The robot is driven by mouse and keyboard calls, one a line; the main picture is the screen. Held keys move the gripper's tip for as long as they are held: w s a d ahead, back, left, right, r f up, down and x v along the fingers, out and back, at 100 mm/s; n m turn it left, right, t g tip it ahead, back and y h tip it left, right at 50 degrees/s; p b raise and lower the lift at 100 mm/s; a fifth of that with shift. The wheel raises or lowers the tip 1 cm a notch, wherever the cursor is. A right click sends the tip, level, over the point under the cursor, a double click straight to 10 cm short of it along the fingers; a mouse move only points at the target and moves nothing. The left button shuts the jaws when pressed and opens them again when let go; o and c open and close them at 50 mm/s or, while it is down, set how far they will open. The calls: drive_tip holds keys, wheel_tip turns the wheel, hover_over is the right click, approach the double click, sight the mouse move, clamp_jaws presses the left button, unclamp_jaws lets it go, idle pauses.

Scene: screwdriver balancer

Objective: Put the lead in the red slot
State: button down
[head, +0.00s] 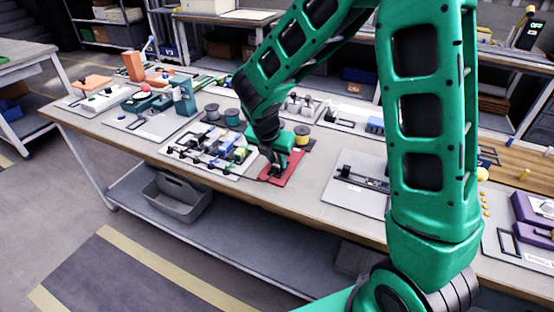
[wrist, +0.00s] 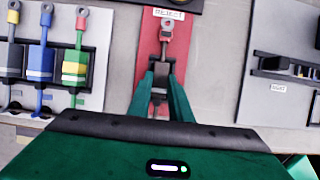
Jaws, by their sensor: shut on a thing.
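My gripper (wrist: 160,88) is shut on a dark grey lead (wrist: 161,70), which has a grey ring end pointing away from me. The lead is over the red plate (wrist: 148,47), which is marked REJECT; I cannot tell whether it touches it. The red plate also shows in the head view (head: 290,172), with my gripper (head: 275,170) low over it. Left of the plate is a pale board with leads: a grey one with a yellow end (wrist: 12,55), a blue one (wrist: 41,60) and a green-banded one with a red end (wrist: 77,60).
A grey fixture board (head: 352,190) lies to the right, with bare bench between. Other fixtures fill the bench's left end. A grey bin (head: 178,200) sits on the lower shelf.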

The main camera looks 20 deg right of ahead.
drive_tip(key=c, duration=1.5)
unclamp_jaws()
drive_tip(key=shift+c, duration=0.2)
drive_tip(key=v, duration=1)
drive_tip(key=shift+r, duration=0.4)
